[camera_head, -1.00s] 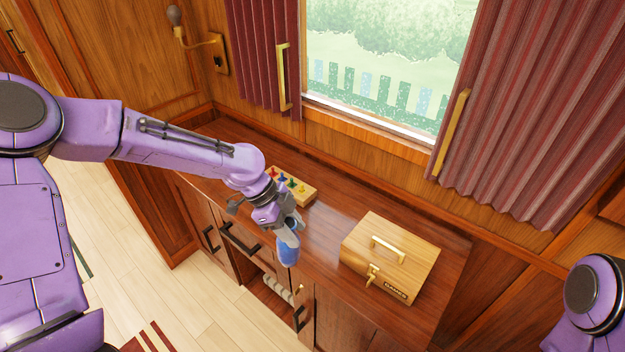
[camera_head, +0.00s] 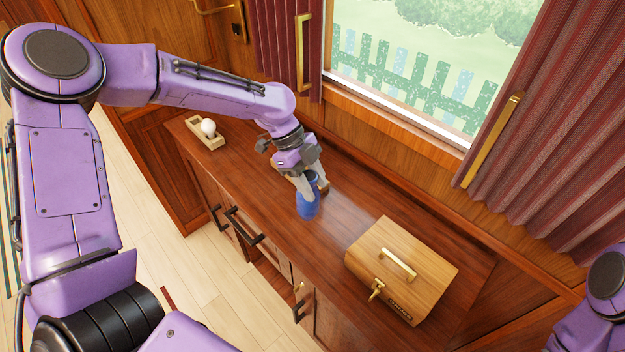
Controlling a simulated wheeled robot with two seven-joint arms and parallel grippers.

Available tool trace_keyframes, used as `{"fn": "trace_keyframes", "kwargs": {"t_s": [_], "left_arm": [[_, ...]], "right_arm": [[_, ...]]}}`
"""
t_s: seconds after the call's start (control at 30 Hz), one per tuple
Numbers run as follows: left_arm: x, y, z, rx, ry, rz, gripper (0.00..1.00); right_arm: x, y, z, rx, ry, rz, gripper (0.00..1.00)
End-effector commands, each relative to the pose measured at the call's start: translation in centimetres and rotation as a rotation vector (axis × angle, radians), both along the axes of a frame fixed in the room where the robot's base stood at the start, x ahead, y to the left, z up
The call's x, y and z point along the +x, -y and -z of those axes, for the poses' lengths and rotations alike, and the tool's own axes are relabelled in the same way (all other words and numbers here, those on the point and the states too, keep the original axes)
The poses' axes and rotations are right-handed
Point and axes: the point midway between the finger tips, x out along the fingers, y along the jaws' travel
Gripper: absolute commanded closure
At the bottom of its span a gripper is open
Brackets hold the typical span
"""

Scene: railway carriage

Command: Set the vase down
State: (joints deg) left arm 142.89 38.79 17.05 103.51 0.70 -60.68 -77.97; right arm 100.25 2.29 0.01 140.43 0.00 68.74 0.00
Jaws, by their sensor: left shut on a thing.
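The blue vase (camera_head: 307,207) is upright at the middle of the wooden cabinet top (camera_head: 270,218). My left gripper (camera_head: 311,184) reaches in from the left and is shut on the vase near its upper part. The vase's base appears at or just above the cabinet top; I cannot tell whether it touches. The fingers hide part of the vase. My right gripper is not in view; only part of my right arm shows at the lower right edge.
A wooden games box (camera_head: 402,268) with brass handle and latch stands to the right. A small wooden tray (camera_head: 206,135) with a white ball-like object is at the far left. Curtains and window border the back.

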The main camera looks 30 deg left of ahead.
Motion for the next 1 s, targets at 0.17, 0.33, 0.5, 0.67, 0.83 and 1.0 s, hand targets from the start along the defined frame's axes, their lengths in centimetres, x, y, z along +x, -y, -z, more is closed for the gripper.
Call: {"fn": "trace_keyframes", "kwargs": {"t_s": [0.17,0.33,0.5,0.67,0.83,1.0], "left_arm": [[0.0,-0.3,1.2,-0.046,-0.009,0.014,1.00],[0.0,-0.4,3.7,-0.045,-0.009,0.011,1.00],[0.0,-0.4,5.5,-0.045,-0.008,0.012,1.00],[0.0,-0.4,6.2,-0.045,-0.007,0.011,1.00],[0.0,-0.4,6.3,-0.045,-0.007,0.010,1.00],[0.0,-0.4,6.3,-0.045,-0.007,0.010,1.00]], "right_arm": [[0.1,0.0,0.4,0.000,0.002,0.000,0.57],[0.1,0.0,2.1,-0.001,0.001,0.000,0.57],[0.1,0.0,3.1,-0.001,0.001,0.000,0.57],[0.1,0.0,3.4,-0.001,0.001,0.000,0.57],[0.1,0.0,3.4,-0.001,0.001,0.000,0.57],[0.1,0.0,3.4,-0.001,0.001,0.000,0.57]]}}
